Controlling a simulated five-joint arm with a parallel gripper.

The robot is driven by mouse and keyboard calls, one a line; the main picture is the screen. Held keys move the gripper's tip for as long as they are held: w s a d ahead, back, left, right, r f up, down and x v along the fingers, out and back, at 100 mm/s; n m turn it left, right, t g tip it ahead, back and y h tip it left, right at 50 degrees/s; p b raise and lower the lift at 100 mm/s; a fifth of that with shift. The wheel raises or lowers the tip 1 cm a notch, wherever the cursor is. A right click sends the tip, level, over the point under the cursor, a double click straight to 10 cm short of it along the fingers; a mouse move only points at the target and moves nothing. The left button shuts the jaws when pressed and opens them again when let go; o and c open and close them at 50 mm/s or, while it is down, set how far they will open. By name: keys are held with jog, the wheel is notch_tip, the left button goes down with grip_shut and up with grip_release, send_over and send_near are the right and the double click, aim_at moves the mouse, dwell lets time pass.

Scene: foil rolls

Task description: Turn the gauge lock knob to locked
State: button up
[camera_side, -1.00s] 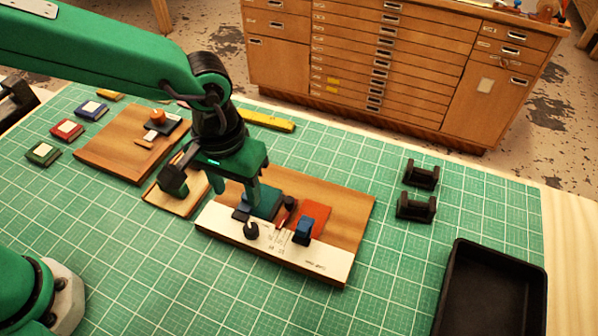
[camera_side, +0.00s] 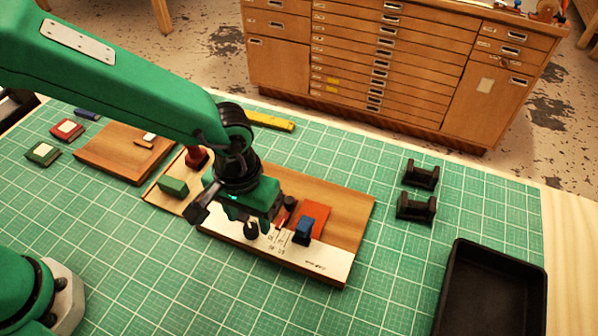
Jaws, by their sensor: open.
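The gauge board (camera_side: 338,258) is a wooden board with a white printed strip along its near edge. On it are a black knob (camera_side: 251,231) at the strip, a small dark round knob (camera_side: 290,202) by a red pointer (camera_side: 282,220), a blue block (camera_side: 303,231) and an orange patch (camera_side: 318,213). I cannot tell which knob is the lock or read its setting. My gripper (camera_side: 236,215) is open over the left end of the board, close to the black knob. Whether it touches the knob is unclear. The gripper hides the board's left part.
A smaller board with a green block (camera_side: 173,187) and a red knob (camera_side: 196,157) lies left of the gripper. Two black stands (camera_side: 416,207) and a black tray (camera_side: 490,303) are at right. The green mat (camera_side: 200,290) is clear in front.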

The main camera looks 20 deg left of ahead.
aim_at(250, 229)
jog(key=shift+f, duration=1.35)
jog(key=c, duration=1)
